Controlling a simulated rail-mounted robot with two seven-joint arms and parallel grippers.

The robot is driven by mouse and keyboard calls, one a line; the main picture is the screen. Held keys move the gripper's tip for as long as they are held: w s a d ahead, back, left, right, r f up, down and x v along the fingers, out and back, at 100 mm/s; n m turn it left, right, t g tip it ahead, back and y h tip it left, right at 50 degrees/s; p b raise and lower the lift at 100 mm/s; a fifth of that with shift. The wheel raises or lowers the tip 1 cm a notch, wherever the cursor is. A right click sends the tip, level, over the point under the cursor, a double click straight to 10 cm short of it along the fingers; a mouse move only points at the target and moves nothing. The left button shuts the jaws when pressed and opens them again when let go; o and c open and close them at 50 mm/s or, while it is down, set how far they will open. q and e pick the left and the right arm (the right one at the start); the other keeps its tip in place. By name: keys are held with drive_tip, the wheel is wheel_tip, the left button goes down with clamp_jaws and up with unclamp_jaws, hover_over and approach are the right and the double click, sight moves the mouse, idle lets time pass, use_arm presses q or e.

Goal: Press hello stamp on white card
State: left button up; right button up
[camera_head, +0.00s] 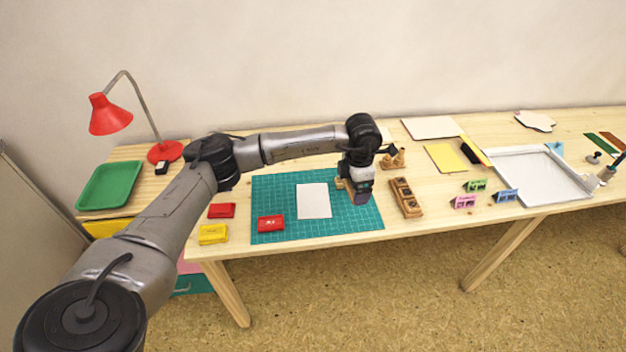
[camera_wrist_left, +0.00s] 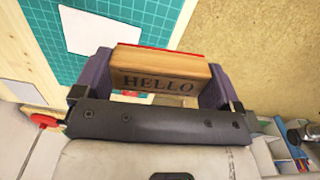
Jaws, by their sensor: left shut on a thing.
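My left gripper (camera_head: 356,190) is above the right part of the green cutting mat (camera_head: 272,189). In the left wrist view its purple fingers (camera_wrist_left: 158,78) are shut on the wooden hello stamp (camera_wrist_left: 165,72), with HELLO on the side facing the camera and a red edge along its far side. In the head view the stamp is mostly hidden by the gripper. The white card (camera_head: 314,201) lies flat on the mat, left of the gripper and apart from it; it also shows in the wrist view (camera_wrist_left: 100,30). My right gripper is not in view.
A red inkpad (camera_head: 270,223) lies on the mat left of the card. Another red piece (camera_head: 221,210) and a yellow inkpad (camera_head: 213,234) lie beside the mat. A wooden stamp rack (camera_head: 404,198) stands right of the gripper. A green tray (camera_head: 109,186) and red lamp (camera_head: 110,114) are left.

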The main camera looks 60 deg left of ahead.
sight(313, 195)
use_arm(q)
drive_tip(key=s+a+f+n+b, duration=0.1)
drive_tip(key=a+f+n, duration=0.1)
drive_tip(key=a+n, duration=0.2)
drive_tip(key=s+a+f+n, duration=0.1)
drive_tip(key=a+f+n, duration=0.1)
drive_tip(key=a+n, duration=0.3)
drive_tip(key=s+a+f+n+b, duration=0.1)
drive_tip(key=a+f+n, duration=0.1)
drive_tip(key=a+n, duration=0.3)
drive_tip(key=shift+s+f+n+b, duration=0.25)
drive_tip(key=shift+n+b, duration=0.1)
drive_tip(key=shift+n, duration=0.25)
drive_tip(key=shift+s+a+f+n, duration=0.15)
drive_tip(key=shift+a+n, duration=0.25)
drive_tip(key=shift+a, duration=0.05)
wheel_tip(313, 195, down, 6)
drive_tip(key=b, duration=0.7)
drive_tip(key=shift+f, duration=0.15)
drive_tip(key=shift+f, duration=0.35)
idle(0.5)
drive_tip(key=shift+f+p, duration=0.1)
drive_tip(key=shift+p, duration=0.3)
idle(0.7)
